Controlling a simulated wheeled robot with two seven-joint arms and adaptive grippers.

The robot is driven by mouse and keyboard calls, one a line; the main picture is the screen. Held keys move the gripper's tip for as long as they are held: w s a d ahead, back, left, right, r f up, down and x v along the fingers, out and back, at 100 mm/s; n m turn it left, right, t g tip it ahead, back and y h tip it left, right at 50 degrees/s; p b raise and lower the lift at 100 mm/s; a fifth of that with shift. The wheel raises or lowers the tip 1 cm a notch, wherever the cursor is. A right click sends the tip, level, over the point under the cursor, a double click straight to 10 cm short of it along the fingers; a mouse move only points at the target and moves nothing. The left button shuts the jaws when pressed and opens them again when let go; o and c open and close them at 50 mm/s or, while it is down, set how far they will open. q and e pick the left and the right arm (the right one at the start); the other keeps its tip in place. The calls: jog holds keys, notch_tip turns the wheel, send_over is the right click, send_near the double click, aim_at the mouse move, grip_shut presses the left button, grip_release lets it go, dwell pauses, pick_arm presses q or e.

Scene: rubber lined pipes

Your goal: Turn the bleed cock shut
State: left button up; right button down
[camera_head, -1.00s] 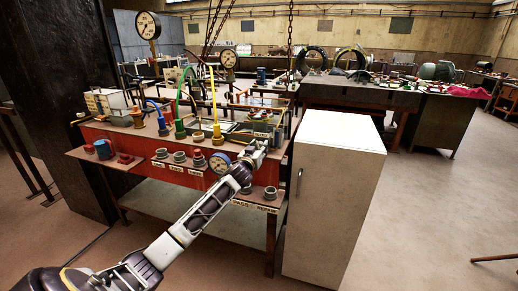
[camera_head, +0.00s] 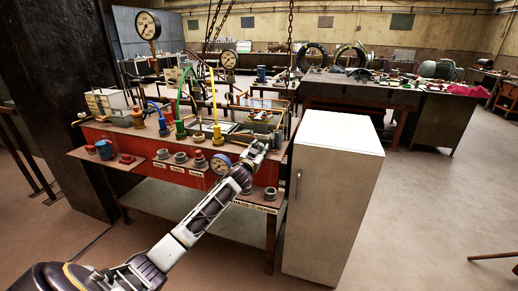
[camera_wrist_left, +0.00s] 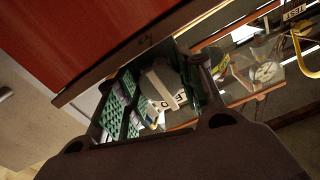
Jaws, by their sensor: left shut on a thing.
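My left gripper (camera_head: 259,148) is at the right end of the red-fronted bench, at its top edge. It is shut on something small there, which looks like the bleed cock. In the left wrist view a pale grey lever-like piece (camera_wrist_left: 163,82) shows near the green ridged finger pad (camera_wrist_left: 121,104). A white tag with dark letters (camera_wrist_left: 170,102) lies just behind it, partly covered. The fingers hide most of the cock, so I cannot tell its angle for certain. My right gripper is in neither view.
A white cabinet (camera_head: 333,190) stands close to the right of the bench. Yellow, green and blue hoses rise from the bench top. Open floor lies to the right.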

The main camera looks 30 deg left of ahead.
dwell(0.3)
pick_arm(q)
jog(key=o, duration=1)
jog(key=shift+n, duration=0.3)
jog(key=shift+n+b, duration=1.4)
jog(key=shift+n, duration=0.2)
jog(key=shift+v, duration=7)
jog(key=s+d+f+g, duration=0.3)
jog(key=s+d+f, duration=0.1)
jog(key=f, duration=0.3)
jog(key=s+d+f+m+g+h, duration=0.1)
jog(key=s+d+f+g, duration=0.2)
jog(key=s+f, duration=0.3)
jog(key=shift+d+f+p, duration=0.45)
jog(key=shift+d+f, duration=0.15)
jog(key=shift+f, duration=0.7)
